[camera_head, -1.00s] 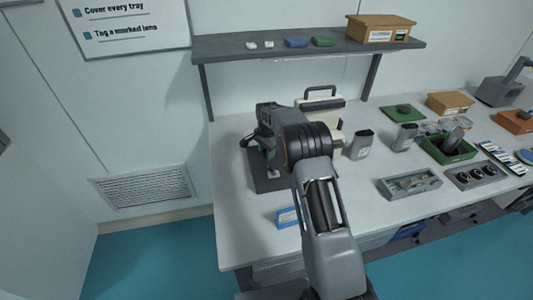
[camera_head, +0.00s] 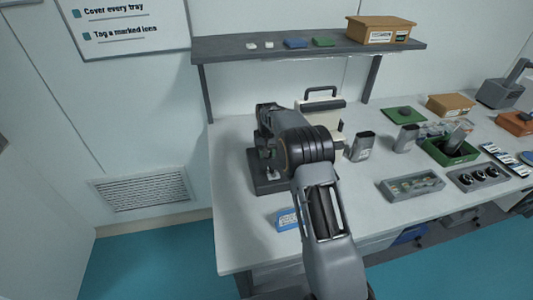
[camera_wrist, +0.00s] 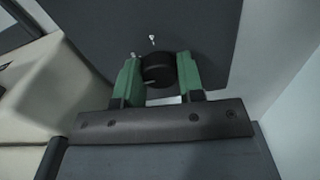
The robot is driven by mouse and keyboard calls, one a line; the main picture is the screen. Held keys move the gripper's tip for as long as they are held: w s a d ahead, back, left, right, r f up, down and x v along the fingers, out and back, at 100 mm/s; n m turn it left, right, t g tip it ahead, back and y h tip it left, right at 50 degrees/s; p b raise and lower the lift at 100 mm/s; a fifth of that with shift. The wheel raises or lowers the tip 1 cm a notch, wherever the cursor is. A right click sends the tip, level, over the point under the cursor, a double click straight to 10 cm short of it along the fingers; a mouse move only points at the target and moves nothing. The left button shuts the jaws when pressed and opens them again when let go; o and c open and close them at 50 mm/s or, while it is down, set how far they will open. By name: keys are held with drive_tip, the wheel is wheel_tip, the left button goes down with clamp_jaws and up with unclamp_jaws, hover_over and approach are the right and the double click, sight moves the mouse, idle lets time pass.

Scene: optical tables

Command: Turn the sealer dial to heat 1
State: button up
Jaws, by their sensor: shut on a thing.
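The sealer dial (camera_wrist: 158,71) is a round black knob with a pale pointer mark at its lower left in the wrist view. A small white mark shows on the dark panel (camera_wrist: 200,35) just above it. My gripper (camera_wrist: 158,80) is shut on the dial, with one green finger on each side. In the head view the sealer (camera_head: 322,107) is a cream body with a dark handle, and its dark base (camera_head: 268,184) lies in front. My arm hides the dial and most of the sealer there.
A shelf (camera_head: 250,47) with boxes spans above the bench. Two grey cups (camera_head: 362,146), a green bin (camera_head: 448,158) and a grey tray (camera_head: 412,186) stand right of the sealer. A blue item (camera_head: 287,219) lies near the front edge.

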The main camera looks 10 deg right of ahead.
drive_tip(key=n, duration=0.4)
drive_tip(key=shift+n, duration=0.3)
drive_tip(key=n, duration=0.3)
drive_tip(key=shift+n, duration=0.3)
drive_tip(key=n, duration=0.4)
drive_tip(key=shift+r, duration=0.1)
drive_tip(key=shift+n, duration=2.4)
drive_tip(key=o, duration=0.9)
drive_tip(key=shift+b, duration=0.3)
wheel_tip(320, 180, up, 14)
drive_tip(key=shift+f, duration=0.15)
